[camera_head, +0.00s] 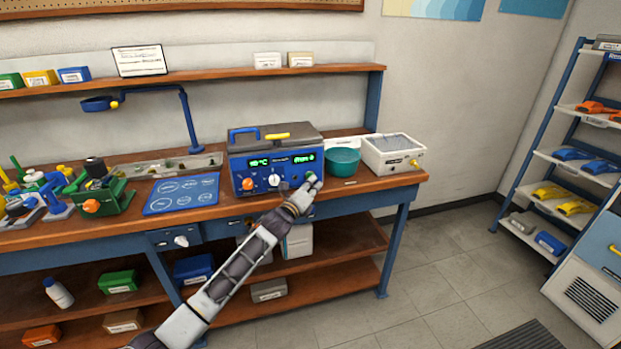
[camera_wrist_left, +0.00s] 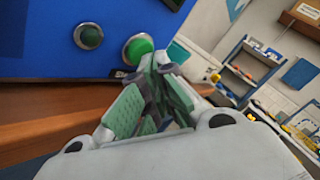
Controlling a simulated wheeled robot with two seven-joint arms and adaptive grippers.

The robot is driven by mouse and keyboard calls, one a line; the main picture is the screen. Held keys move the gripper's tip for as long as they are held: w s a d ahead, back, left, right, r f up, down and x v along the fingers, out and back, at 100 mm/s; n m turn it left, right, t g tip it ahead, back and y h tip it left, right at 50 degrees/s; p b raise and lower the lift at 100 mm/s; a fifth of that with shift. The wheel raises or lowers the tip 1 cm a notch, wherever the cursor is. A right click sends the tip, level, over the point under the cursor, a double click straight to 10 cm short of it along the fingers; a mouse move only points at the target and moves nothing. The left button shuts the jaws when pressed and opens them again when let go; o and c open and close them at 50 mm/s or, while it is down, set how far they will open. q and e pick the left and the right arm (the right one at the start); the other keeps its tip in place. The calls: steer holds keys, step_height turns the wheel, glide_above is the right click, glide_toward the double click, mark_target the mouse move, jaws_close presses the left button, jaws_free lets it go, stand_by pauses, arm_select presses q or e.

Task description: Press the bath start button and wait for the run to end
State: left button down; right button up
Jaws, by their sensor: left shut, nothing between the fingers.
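The blue bath unit (camera_head: 275,163) stands on the wooden bench, with a grey lid, an orange knob, a white dial and two lit green displays. My left gripper (camera_head: 311,181) is shut and empty at the right end of its front panel. In the left wrist view the green start button (camera_wrist_left: 138,48) sits on the blue panel, just beyond the gripper's fingertips (camera_wrist_left: 148,78). I cannot tell whether the fingers touch it. A smaller dark green round part (camera_wrist_left: 89,36) is beside it on the panel. My right gripper is not in view.
A teal bowl (camera_head: 342,161) and a white box unit (camera_head: 393,154) stand right of the bath. A blue mat (camera_head: 182,193) and a green vise (camera_head: 104,191) lie to the left. A shelf runs above the bench.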

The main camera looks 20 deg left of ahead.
arm_select(q)
steer(key=shift+w, duration=0.1)
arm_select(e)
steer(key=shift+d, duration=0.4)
arm_select(q)
steer(key=shift+w+a, duration=0.1)
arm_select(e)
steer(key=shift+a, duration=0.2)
arm_select(q)
steer(key=shift+w+a, duration=0.1)
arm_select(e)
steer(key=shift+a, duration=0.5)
arm_select(q)
steer(key=shift+s+d+p, duration=0.35)
steer(key=shift+s+d, duration=0.15)
steer(key=shift+s, duration=0.3)
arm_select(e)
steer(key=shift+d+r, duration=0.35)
arm_select(q)
steer(key=shift+s+d, duration=0.1)
